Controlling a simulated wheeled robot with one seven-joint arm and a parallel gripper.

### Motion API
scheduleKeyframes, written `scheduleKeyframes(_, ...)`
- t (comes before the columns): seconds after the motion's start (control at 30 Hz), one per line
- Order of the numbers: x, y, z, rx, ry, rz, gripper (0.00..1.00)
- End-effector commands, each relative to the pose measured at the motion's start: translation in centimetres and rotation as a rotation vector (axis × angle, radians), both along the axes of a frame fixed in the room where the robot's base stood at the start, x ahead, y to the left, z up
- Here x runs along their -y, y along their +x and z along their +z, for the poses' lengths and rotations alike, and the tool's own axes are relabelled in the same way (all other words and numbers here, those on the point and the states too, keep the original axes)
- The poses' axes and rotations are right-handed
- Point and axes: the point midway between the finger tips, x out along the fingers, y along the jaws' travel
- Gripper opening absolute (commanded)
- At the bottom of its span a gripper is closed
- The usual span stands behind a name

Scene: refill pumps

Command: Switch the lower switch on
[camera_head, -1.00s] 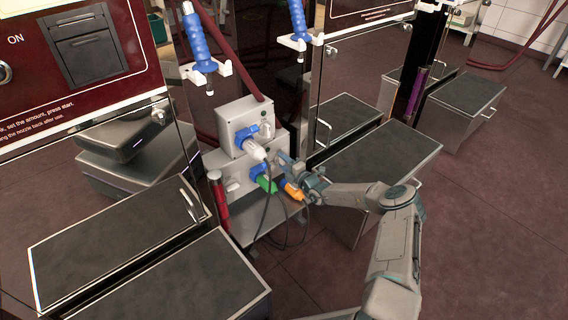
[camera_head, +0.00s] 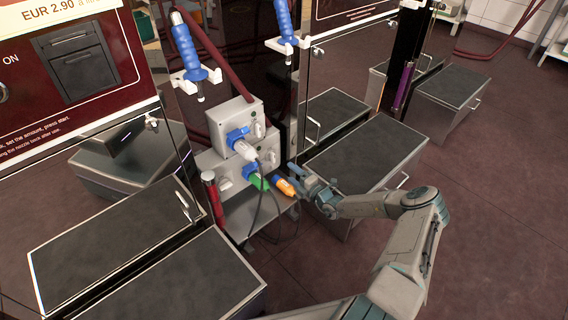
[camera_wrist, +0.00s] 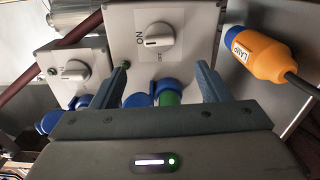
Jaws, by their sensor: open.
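The lower box (camera_head: 207,161) has a round switch (camera_head: 272,157) and a blue socket with a green plug (camera_head: 258,182). In the wrist view its white switch knob (camera_wrist: 156,40) is centred beyond the fingertips, by ON and a second, less legible mark; I cannot tell which way it is set. The upper box (camera_head: 222,124), with its own switch (camera_head: 259,130) and a white plug (camera_head: 246,150), is at the left in the wrist view (camera_wrist: 73,70). My gripper (camera_head: 304,180) is open and empty, right of the lower box, its fingers (camera_wrist: 163,80) apart from the knob.
An orange plug (camera_head: 284,187) labelled LAMP is close to my gripper, at the right in the wrist view (camera_wrist: 262,55). Dark cables hang below the plugs. A red cylinder (camera_head: 213,200) stands left of the boxes. Dark-topped cases (camera_head: 365,150) flank the area.

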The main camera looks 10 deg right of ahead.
Motion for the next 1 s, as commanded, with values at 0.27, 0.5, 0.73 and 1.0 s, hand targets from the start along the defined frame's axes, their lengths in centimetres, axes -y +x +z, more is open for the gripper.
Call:
scheduleKeyframes(0.27, 1.5, -2.5, 0.0, 0.0, -0.001, 0.0, 0.69)
scheduleKeyframes(0.5, 1.5, -2.6, 0.0, 0.0, -0.001, 0.0, 0.69)
scheduleKeyframes(0.73, 1.5, -2.6, 0.0, 0.0, -0.001, 0.0, 0.69)
scheduleKeyframes(1.0, -0.1, -2.7, 3.4, 0.055, -0.107, 0.088, 0.69)
